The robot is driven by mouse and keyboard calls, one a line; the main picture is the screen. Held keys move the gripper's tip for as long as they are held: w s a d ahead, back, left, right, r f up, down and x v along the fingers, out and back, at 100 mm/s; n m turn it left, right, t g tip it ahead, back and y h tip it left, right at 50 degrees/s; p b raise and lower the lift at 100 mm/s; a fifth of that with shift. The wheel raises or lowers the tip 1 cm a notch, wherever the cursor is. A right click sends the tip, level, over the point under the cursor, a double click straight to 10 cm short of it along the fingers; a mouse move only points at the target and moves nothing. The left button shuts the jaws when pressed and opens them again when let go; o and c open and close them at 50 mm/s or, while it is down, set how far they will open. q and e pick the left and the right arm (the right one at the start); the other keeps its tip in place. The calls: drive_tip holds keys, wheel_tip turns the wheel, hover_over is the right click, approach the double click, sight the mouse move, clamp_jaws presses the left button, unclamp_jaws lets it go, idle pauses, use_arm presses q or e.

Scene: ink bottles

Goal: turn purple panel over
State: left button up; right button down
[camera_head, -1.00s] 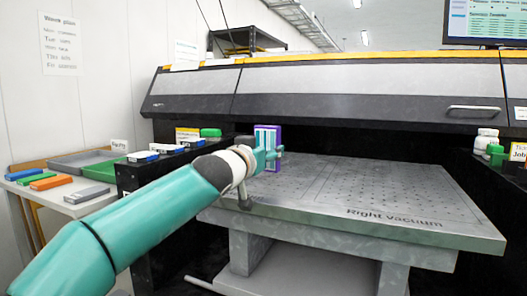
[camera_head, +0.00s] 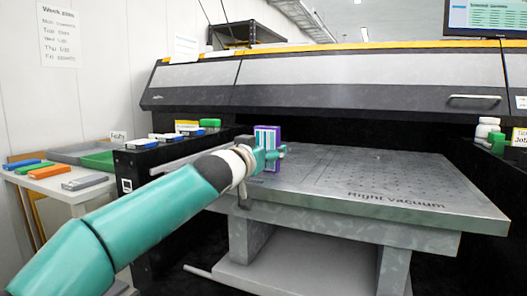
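The purple panel (camera_head: 277,135) stands upright at the left rear part of the grey vacuum table (camera_head: 330,190). It has a purple edge and a pale face with green and blue stripes. My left gripper (camera_head: 271,154) is at the panel's lower part and appears shut on it; the wrist and gripper hide part of the contact. I cannot tell whether the panel's lower edge touches the table. My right gripper is not in view.
The printer's grey hood (camera_head: 340,90) spans behind the table. A side table at left holds coloured blocks and a green tray (camera_head: 98,160). White and green bottles (camera_head: 487,128) stand at right. The table's middle and right are clear.

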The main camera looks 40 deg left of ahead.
use_arm(q)
drive_tip(key=shift+o, duration=0.3)
drive_tip(key=b+v, duration=0.1)
drive_tip(key=v, duration=1.9)
idle(1.1)
drive_tip(key=shift+f, duration=0.15)
idle(0.9)
